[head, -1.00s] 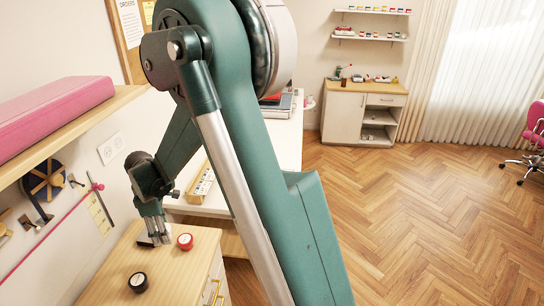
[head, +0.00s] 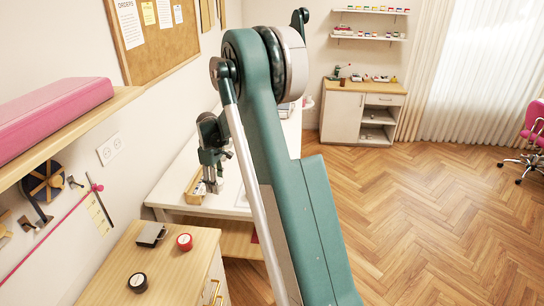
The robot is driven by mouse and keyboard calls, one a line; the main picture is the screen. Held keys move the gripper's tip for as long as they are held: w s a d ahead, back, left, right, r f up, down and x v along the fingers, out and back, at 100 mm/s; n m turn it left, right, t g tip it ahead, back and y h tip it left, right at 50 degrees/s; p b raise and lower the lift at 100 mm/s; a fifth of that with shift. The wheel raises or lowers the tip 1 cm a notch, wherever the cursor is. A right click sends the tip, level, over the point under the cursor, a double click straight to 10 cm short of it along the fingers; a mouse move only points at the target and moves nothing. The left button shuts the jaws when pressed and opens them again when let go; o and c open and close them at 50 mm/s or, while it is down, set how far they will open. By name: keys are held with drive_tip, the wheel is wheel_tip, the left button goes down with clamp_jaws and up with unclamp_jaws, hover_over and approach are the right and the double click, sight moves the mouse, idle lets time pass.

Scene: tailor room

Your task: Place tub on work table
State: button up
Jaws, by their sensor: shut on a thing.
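The white work table (head: 170,203) runs along the wall behind the drawer cabinet. My gripper (head: 212,189) points down over its near end, beside a light wooden tray (head: 192,190). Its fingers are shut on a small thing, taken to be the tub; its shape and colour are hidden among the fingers. I cannot tell whether it touches the table top. A round red tub (head: 184,241) and a round black one (head: 138,282) stand apart on the wooden cabinet top.
A grey box-like thing (head: 150,234) lies on the cabinet top (head: 165,268). A wall shelf (head: 60,130) with a pink case (head: 50,115) juts out at left. My arm hides much of the work table. The wood floor (head: 430,220) at right is clear.

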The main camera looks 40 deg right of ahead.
drive_tip(key=s+d+m, duration=0.2)
drive_tip(key=d+m, duration=0.4)
drive_tip(key=d, duration=3)
drive_tip(key=shift+s+d+m, duration=0.15)
drive_tip(key=shift+s+m, duration=0.15)
drive_tip(key=shift+s, duration=0.1)
drive_tip(key=shift+f, duration=0.1)
drive_tip(key=shift+f+p, duration=0.3)
drive_tip(key=shift+f, duration=2.8)
drive_tip(key=shift+f, duration=0.1)
drive_tip(key=shift+f, duration=1.75)
drive_tip(key=shift+f, duration=0.15)
drive_tip(key=o, duration=0.9)
